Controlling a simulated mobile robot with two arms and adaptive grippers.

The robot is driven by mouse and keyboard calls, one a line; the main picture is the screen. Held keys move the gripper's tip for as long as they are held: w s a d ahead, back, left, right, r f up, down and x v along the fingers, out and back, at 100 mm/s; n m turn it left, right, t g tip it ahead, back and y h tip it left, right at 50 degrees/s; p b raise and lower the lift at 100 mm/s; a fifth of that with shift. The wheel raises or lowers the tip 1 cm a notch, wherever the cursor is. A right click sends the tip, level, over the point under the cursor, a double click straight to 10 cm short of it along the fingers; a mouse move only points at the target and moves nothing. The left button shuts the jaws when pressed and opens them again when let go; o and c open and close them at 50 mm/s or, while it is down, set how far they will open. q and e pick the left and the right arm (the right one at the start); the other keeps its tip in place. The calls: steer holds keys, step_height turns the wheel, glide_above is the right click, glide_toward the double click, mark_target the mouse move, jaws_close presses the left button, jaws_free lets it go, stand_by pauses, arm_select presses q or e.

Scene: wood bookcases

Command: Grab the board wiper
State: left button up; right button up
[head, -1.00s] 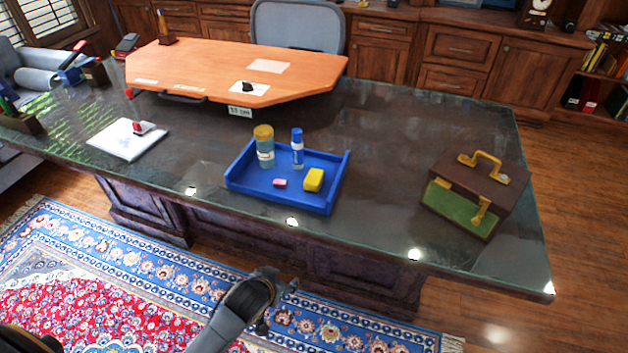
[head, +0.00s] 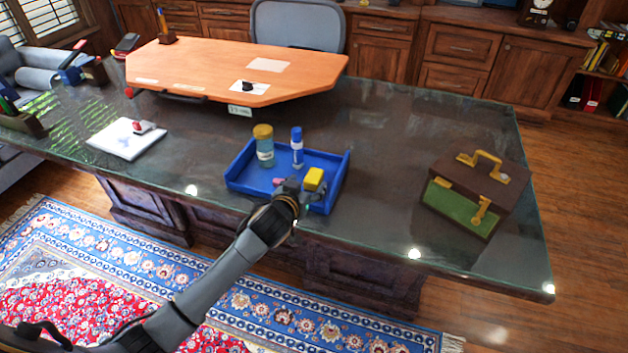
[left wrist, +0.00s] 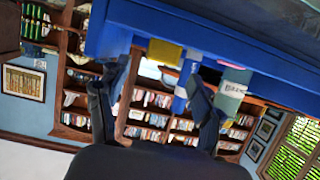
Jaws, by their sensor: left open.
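A small yellow block (head: 314,178), which looks like the board wiper, lies in the blue tray (head: 238,178) on the desk, near its front right. It also shows in the left wrist view (left wrist: 164,52), ahead of the fingers. My left gripper (head: 304,190) is at the tray's front side, just in front of the yellow block, and partly hides the tray's front. In the left wrist view its two fingers (left wrist: 160,75) are apart, with nothing held between them. The gap between the fingers and the block is hard to judge. My right gripper is not in view.
The tray also holds a jar (head: 264,146), a blue and white bottle (head: 297,148) and a pink piece (head: 278,182) beside my gripper. A brown case (head: 478,192) stands at the right. The desk between tray and case is clear.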

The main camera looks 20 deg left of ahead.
mark_target(313, 177)
arm_select(q)
steer(key=shift+x, duration=2.8)
steer(key=c, duration=1.2)
steer(key=shift+r, duration=0.1)
